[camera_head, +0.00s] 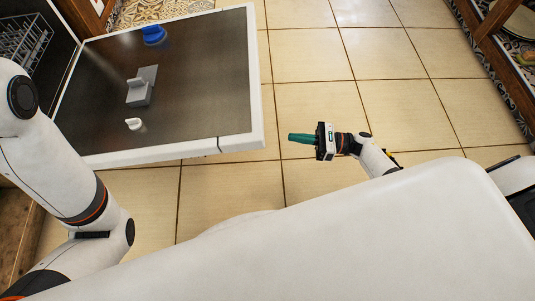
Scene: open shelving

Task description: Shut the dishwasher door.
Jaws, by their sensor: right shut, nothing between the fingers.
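The dishwasher door (205,80) is folded down and lies open at the upper left, its dark inner panel facing up inside a white frame. A grey dispenser block, a white cap and a blue round part show on this panel. My right gripper (291,138) is shut and empty, its green fingers pointing left. It is just right of the door's near right corner, with a small gap between them in the picture. My left arm (80,190) comes in from the left in front of the door's near left side. My left gripper is not visible.
A dish rack (25,42) shows inside the dishwasher at the far upper left. Tiled floor (385,95) is free to the right of the door. Wooden shelving (503,50) stands along the right edge. My white body fills the lower foreground.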

